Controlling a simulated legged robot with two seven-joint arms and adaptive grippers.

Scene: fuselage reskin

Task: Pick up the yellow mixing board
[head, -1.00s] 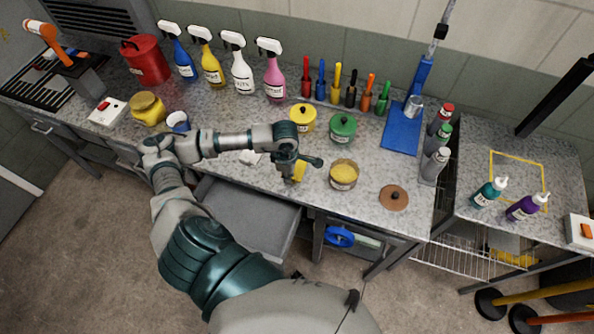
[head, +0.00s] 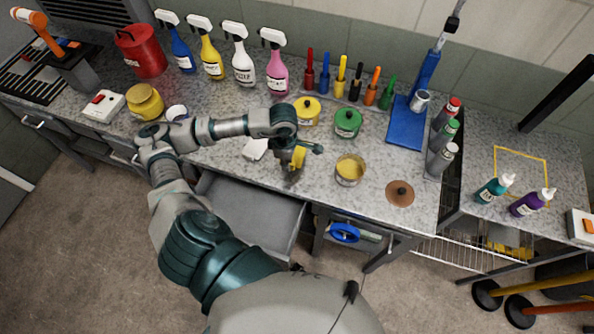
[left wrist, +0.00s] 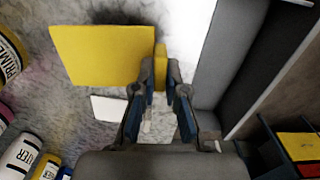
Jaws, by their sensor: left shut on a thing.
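The yellow mixing board (left wrist: 100,55) is a flat yellow plate with a narrow block-like edge in the left wrist view. My left gripper (left wrist: 161,75) is shut on that edge, with one finger on each side. In the head view the board (head: 298,157) is mostly hidden behind the gripper (head: 292,163), near the front edge of the counter. A dark shadow beside the board suggests that it is off the counter, but its height is hard to tell. My right gripper is not in view.
An open container with yellow contents (head: 350,170) stands right of the gripper. An open grey drawer (head: 255,212) juts out below the counter.

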